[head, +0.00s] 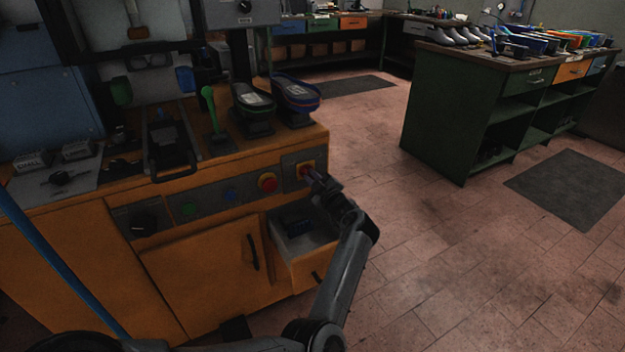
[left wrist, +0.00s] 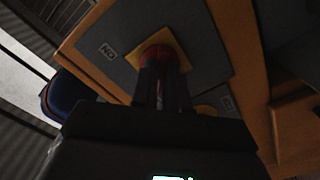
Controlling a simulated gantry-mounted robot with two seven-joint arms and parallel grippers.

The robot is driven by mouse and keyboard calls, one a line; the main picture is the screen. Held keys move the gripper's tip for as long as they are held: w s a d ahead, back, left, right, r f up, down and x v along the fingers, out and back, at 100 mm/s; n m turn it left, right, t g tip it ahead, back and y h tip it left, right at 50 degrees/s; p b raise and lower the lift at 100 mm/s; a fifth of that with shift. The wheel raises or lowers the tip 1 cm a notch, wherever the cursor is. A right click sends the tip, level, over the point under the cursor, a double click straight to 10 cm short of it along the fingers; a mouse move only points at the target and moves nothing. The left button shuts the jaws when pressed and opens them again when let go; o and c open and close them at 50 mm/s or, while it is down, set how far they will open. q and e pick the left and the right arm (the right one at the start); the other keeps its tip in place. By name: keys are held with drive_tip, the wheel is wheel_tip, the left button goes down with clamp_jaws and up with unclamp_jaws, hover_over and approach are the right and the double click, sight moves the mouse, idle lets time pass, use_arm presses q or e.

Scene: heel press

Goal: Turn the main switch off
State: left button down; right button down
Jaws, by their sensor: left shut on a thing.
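The main switch (head: 305,169) is a red knob on a yellow plate, set in a grey panel at the right end of the orange machine's front. In the left wrist view the red knob (left wrist: 160,54) sits between my fingers, on its yellow plate (left wrist: 182,60). My left gripper (head: 318,180) reaches the switch from the right and is shut on the knob. The fingers (left wrist: 162,88) hide much of the knob, so its turned position cannot be told. My right gripper is not in view.
A red button on yellow (head: 267,182) sits just left of the switch panel. An open drawer (head: 300,240) lies below my left gripper. Shoe forms (head: 252,98) stand on the machine top. A green workbench (head: 440,120) is across clear tiled floor.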

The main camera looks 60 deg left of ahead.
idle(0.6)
use_arm(q)
drive_tip(key=c, duration=1.1)
unclamp_jaws()
drive_tip(key=shift+c, duration=0.2)
drive_tip(key=d+p, duration=0.4)
drive_tip(key=d, duration=0.6)
drive_tip(key=shift+s+d, duration=0.4)
